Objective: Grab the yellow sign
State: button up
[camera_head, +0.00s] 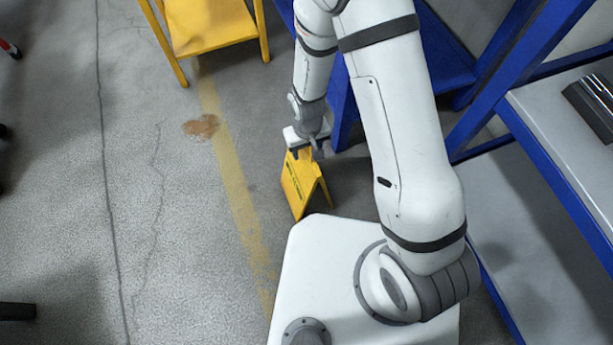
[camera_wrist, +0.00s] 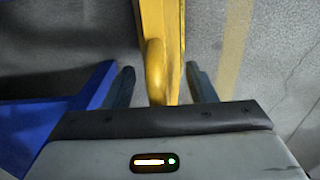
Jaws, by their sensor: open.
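The yellow sign (camera_head: 301,184) is a folding floor sign that stands upright on the concrete floor, just in front of my base. My gripper (camera_head: 304,152) is at its top edge, pointing down. In the wrist view, the sign's yellow top (camera_wrist: 157,60) runs between the two fingers of my gripper (camera_wrist: 160,85). The fingers are open, with a visible gap on each side of the sign.
A blue shelf frame (camera_head: 343,105) stands close to the right of the sign, and it also shows in the wrist view (camera_wrist: 60,120). A blue workbench (camera_head: 570,145) is further right. A yellow stool-like stand (camera_head: 210,25) is at the back.

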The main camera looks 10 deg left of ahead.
jog(key=shift+c, duration=0.5)
grip_shut()
dwell(0.9)
